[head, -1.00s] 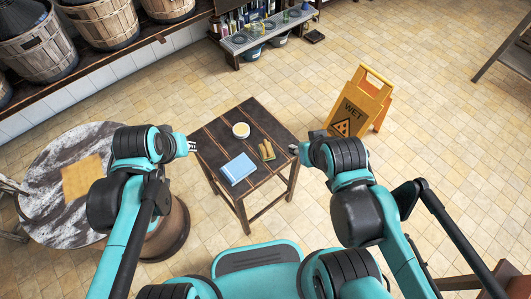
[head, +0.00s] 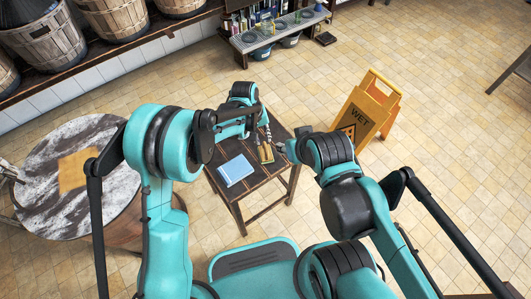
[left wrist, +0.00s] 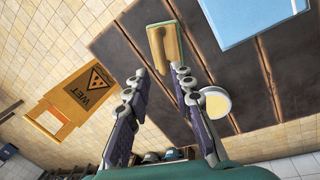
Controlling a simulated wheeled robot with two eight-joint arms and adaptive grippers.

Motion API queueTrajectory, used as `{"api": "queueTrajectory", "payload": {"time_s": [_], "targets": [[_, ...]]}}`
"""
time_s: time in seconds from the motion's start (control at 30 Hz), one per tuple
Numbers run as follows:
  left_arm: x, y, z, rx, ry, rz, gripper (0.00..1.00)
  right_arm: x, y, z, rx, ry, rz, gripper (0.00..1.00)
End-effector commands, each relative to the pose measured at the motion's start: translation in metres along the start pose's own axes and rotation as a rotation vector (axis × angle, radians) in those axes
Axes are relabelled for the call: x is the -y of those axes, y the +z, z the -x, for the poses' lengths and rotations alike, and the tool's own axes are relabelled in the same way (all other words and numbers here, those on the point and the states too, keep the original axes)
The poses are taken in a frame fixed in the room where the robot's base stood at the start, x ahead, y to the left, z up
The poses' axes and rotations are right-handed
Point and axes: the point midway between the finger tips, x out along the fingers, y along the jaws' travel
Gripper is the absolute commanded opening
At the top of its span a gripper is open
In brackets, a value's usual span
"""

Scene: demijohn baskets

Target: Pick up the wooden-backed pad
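The wooden-backed pad (head: 266,153) lies on the dark slatted table (head: 250,192), right of the blue block. In the left wrist view the pad (left wrist: 158,42) shows a tan wooden back with a raised grip and a green edge beneath. My left gripper (head: 265,133) is over the table at the pad's far end. In the left wrist view its fingers (left wrist: 159,72) are spread, with nothing between them, and the tips point at the pad's near end. My right gripper (head: 281,147) is by the table's right edge, close to the pad; its fingers are too small to read.
A light blue block (head: 235,170) lies left of the pad. A round cream-topped dish (left wrist: 216,103) is beside my left fingers; my left arm hides it in the head view. A yellow wet-floor sign (head: 366,105) stands right of the table. A round marble table (head: 60,205) is at left.

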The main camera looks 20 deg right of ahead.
Motion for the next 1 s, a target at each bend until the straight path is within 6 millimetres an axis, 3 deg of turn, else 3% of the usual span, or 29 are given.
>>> {"api": "queueTrajectory", "payload": {"time_s": [0.5,0.77,0.87,1.0], "targets": [[0.003,0.007,-0.067,-0.002,0.000,-0.002,0.24,0.000,0.021,-0.029,0.000,0.000,0.000,0.40],[0.003,0.007,-0.069,-0.002,0.000,-0.001,0.24,0.000,0.020,-0.028,0.000,0.000,0.000,0.40],[0.003,0.007,-0.069,-0.002,0.000,-0.001,0.00,0.000,0.020,-0.028,0.000,0.000,0.000,0.40],[0.003,0.007,-0.069,-0.002,0.000,-0.001,0.00,0.000,0.020,-0.028,0.000,0.000,0.000,0.40]]}}
